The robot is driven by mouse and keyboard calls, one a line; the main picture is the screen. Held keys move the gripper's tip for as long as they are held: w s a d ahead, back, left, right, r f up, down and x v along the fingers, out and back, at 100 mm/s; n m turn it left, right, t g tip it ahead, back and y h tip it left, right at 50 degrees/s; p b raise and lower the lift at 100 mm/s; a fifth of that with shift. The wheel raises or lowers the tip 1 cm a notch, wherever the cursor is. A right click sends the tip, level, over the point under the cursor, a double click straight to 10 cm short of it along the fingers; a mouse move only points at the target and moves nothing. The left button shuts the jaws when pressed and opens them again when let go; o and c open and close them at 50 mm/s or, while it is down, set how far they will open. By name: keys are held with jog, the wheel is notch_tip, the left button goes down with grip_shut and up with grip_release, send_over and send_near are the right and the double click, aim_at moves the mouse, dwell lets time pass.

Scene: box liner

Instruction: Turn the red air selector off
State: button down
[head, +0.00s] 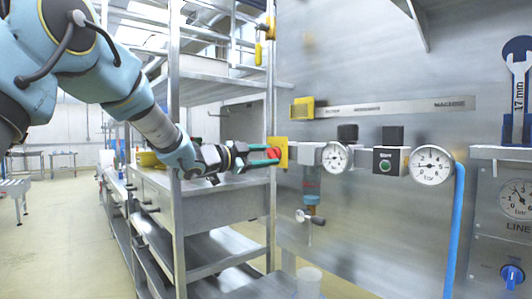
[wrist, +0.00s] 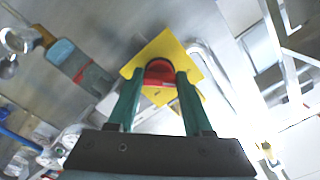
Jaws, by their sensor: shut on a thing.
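The red air selector (head: 273,153) is a red knob on a yellow square plate (head: 283,152) at the left end of the air line in the head view. In the wrist view the red knob (wrist: 159,72) sits on the yellow plate (wrist: 185,47). My gripper (head: 256,154) reaches it from the left. In the wrist view its two green fingers (wrist: 159,83) stand on either side of the knob and are shut on it. The fingertips partly cover the knob's sides. The plate appears tilted in the wrist view.
Pressure gauges (head: 336,157) and a second gauge (head: 432,165) sit right of the selector. A filter with a small valve handle (head: 311,222) hangs below. A metal shelf rack (head: 176,120) stands close behind my arm. A blue hose (head: 455,230) runs down at right.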

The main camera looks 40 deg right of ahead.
jog(key=shift+f, duration=0.1)
dwell(0.4)
jog(key=shift+c, duration=1.5)
grip_release()
jog(key=a+b, duration=0.3)
jog(key=a, duration=0.7)
jog(key=shift+w+a+b, duration=0.3)
jog(key=shift+a, duration=0.1)
